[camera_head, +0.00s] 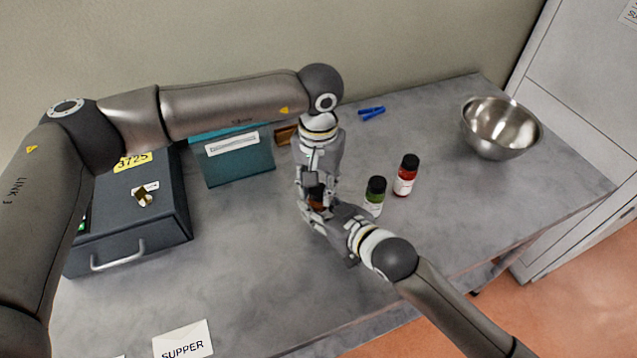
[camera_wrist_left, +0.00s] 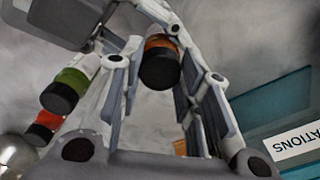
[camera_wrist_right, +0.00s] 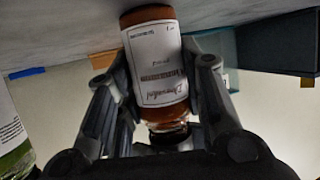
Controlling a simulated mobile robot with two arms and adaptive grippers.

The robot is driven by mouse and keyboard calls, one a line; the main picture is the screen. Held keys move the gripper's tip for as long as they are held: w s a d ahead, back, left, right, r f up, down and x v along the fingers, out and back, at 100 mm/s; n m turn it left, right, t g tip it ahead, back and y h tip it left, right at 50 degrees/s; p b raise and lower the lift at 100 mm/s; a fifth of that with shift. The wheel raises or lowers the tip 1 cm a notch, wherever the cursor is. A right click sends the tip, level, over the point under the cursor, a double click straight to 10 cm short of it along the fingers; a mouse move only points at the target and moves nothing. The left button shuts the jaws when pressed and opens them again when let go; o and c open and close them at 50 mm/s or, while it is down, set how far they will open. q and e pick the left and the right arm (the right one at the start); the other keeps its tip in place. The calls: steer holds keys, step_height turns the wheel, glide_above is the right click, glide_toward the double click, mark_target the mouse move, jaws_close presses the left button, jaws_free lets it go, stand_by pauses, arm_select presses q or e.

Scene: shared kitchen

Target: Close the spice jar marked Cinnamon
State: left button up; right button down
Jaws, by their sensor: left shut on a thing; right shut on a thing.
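The brown spice jar (camera_head: 318,205) is upright between my two grippers, with its dark lid (camera_head: 316,190) at the top. In the right wrist view the jar (camera_wrist_right: 158,70) appears upside down; its white label is blurred and hard to read. My right gripper (camera_head: 314,208) is shut around the jar's body from the side. My left gripper (camera_head: 314,186) comes from above and is shut on the black lid, which shows in the left wrist view (camera_wrist_left: 159,70). The fingers hide much of the jar, and I cannot tell how tightly the lid sits.
A green jar (camera_head: 375,190) and a red jar (camera_head: 406,175), both black-lidded, stand just right of the grippers. A metal bowl (camera_head: 500,130) is at the right. A dark cash box (camera_head: 130,215) and a teal box (camera_head: 240,160) stand left.

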arm_select(q)
steer(key=m, duration=0.6)
steer(key=shift+m, duration=0.4)
steer(key=o, duration=0.6)
steer(key=shift+r, duration=0.15)
steer(key=shift+r, duration=2.15)
